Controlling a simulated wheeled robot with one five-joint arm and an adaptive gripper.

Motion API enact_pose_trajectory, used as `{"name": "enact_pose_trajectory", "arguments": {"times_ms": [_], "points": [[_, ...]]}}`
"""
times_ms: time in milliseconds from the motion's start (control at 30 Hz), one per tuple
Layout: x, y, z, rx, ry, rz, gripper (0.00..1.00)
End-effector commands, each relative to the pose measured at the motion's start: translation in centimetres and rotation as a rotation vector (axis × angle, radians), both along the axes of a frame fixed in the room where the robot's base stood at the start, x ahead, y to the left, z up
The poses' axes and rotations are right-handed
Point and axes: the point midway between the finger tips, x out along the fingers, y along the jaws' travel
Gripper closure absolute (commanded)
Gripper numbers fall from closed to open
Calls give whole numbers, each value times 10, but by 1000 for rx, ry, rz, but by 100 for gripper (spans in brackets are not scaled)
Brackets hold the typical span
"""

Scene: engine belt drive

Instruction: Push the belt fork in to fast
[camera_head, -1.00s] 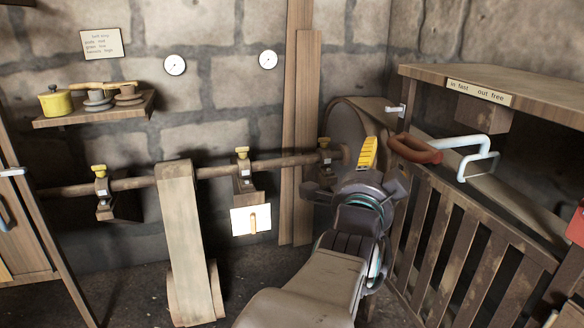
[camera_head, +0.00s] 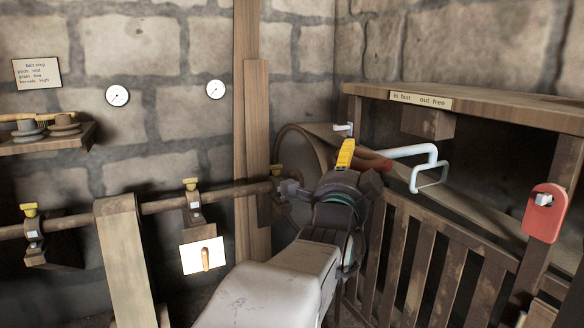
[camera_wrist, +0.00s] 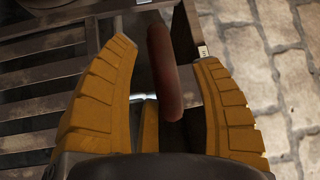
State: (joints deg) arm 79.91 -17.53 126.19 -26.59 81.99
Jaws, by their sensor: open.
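The belt fork (camera_head: 428,152) is a bent white rod with a red-brown handle (camera_head: 373,162), in front of the belt under the wooden frame's top. A sign (camera_head: 421,100) above it reads "in fast, out free". My gripper (camera_head: 347,155) is at the handle's left end and partly covers it in the head view. In the wrist view, my gripper (camera_wrist: 172,95) has its yellow fingers spread wide, and the handle (camera_wrist: 163,70) shows between them. I cannot tell whether a finger touches it. Most of the white rod is hidden in the wrist view.
A slatted wooden guard (camera_head: 440,255) stands below the fork. A red plate (camera_head: 545,213) is on the post at right. A pulley (camera_head: 305,160) and the shaft (camera_head: 155,206) lie to the left. The wooden top (camera_head: 480,105) overhangs the fork.

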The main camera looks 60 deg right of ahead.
Motion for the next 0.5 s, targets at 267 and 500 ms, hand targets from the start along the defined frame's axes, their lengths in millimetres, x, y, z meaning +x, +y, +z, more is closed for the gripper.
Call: {"name": "enact_pose_trajectory", "arguments": {"times_ms": [267,500], "points": [[2,-12,1,0,0,0,41],[2,-13,2,0,0,0,41]]}}
